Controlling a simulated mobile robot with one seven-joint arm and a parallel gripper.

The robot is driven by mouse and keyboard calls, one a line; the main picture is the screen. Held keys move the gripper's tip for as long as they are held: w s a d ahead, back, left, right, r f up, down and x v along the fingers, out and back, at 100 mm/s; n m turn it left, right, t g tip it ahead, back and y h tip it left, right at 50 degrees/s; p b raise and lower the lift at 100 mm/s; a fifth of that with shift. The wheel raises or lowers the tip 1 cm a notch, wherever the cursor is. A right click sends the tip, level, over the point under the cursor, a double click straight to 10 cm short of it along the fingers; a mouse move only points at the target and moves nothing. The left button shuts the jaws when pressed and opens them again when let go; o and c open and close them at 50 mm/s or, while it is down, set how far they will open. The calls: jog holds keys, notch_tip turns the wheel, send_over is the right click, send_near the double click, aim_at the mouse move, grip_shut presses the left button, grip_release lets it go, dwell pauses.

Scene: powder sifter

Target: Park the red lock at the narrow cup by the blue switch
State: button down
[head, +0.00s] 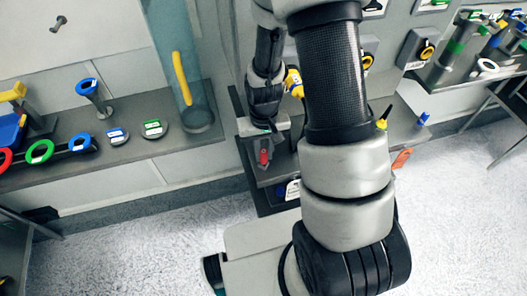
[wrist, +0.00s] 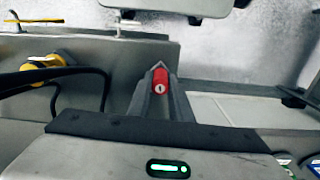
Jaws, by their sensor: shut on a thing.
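The red lock (head: 264,156) is between the fingers of my gripper (head: 262,148), over the dark bench in the middle of the head view. In the wrist view the red lock (wrist: 160,82) shows at the fingertips of my gripper (wrist: 160,78), with a keyhole facing the camera. The gripper is shut on it. On the left shelf a blue ring (head: 87,87) tops a slim tapered stand. A small blue knob (head: 423,118) stands at the right of the bench. I cannot tell which thing is the blue switch, and I cannot make out the narrow cup for sure.
A clear tube with a yellow handle (head: 181,78) stands on the left shelf (head: 150,172). Blue-labelled (head: 117,136) and green-labelled (head: 153,128) discs lie beside it. Yellow fittings (wrist: 58,65) and a dark cable are left of the gripper in the wrist view. My arm hides much of the bench.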

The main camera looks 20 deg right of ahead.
jog(key=shift+f+b, duration=0.45)
jog(key=shift+f, duration=0.05)
jog(key=c, duration=1.5)
grip_release()
jog(key=shift+c, duration=0.2)
notch_tip(320, 180, up, 8)
jog(key=shift+f, duration=0.2)
jog(key=shift+s, duration=0.1)
